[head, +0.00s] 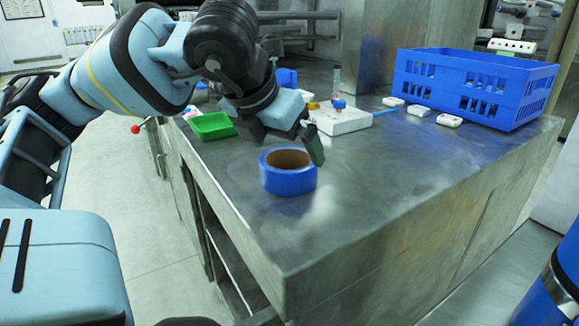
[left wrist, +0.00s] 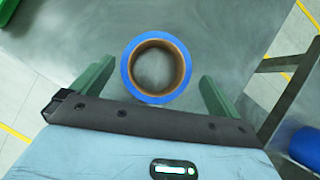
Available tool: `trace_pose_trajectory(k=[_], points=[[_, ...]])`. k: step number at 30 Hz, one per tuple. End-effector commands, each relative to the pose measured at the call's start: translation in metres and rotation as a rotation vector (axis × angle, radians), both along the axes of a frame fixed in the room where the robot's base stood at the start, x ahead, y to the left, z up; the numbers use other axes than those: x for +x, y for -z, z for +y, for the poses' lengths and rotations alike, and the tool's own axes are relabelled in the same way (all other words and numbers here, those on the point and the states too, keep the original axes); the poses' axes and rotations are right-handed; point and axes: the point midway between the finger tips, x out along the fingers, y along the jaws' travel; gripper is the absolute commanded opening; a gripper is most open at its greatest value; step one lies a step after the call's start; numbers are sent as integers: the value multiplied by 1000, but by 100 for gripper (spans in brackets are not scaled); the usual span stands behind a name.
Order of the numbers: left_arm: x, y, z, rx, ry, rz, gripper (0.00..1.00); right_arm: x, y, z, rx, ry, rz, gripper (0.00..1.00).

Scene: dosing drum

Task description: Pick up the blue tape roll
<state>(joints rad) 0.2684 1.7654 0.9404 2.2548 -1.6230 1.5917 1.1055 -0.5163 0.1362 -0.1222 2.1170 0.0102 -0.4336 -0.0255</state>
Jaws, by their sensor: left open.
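The blue tape roll (head: 288,181) lies flat on the metal table near its front left corner, its brown core facing up. In the left wrist view the blue tape roll (left wrist: 133,85) sits ahead of and between the two green fingers, with clear space on both sides. My left gripper (head: 313,150) is open and empty, just above and behind the roll in the head view. In the left wrist view the left gripper (left wrist: 155,80) has its fingers spread wider than the roll. My right gripper does not show.
A green tray (head: 211,126), a white block (head: 342,120) with small items, several white pieces (head: 449,121) and a blue crate (head: 470,88) stand farther back on the metal table (head: 400,180). The table's front is clear. Its left edge is close to the roll.

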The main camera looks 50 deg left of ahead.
Motion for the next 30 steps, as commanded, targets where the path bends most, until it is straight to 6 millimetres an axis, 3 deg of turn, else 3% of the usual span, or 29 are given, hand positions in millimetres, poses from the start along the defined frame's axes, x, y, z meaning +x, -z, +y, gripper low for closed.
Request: trace_pose_trajectory(k=[12,22,30], points=[[15,46,8,0,-1,4,100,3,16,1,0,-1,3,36],[18,48,9,0,-1,-1,100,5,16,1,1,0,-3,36],[18,48,9,-1,-1,0,65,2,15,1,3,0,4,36]])
